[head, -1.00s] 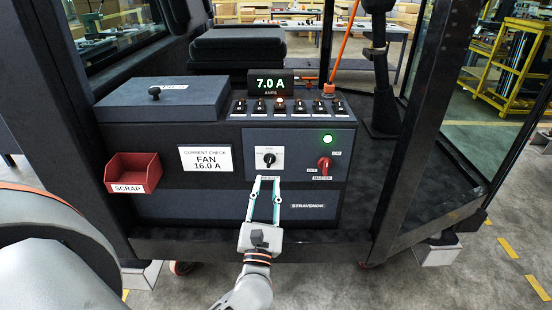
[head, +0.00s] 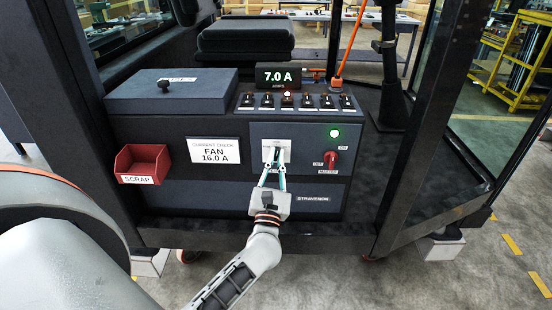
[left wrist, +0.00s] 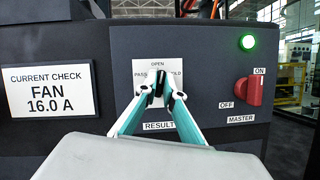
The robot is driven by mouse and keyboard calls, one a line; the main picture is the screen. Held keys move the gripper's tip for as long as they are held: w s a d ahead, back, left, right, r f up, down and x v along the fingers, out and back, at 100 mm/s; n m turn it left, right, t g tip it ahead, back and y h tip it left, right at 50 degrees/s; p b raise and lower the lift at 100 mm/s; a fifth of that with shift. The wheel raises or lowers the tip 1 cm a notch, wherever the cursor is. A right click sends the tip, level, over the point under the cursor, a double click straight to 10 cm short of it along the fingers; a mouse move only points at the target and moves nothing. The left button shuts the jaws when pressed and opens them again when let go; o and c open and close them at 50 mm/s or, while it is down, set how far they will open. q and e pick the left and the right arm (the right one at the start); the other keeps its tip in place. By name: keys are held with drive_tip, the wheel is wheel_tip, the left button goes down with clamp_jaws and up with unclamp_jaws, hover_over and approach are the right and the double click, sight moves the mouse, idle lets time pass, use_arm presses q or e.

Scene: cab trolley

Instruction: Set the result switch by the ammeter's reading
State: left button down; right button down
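The ammeter (head: 278,76) on top of the console reads 7.0 A in green. The result switch's white plate (head: 284,144) is on the console front; in the left wrist view the plate (left wrist: 143,68) shows OPEN at top, PASS at left and a partly covered word at right. My left gripper (head: 274,158) is at this switch; its fingertips (left wrist: 160,88) are drawn together around the dark knob, which they mostly hide, so its setting is unclear. The card (head: 213,151) reads CURRENT CHECK, FAN 16.0 A. My right gripper is out of view.
A red master switch (head: 331,160) and a lit green lamp (head: 334,133) are right of the result switch. A row of toggle switches (head: 307,101) lies below the ammeter. A red SCRAP bin (head: 142,164) hangs at left. A dark cab post (head: 405,150) stands at right.

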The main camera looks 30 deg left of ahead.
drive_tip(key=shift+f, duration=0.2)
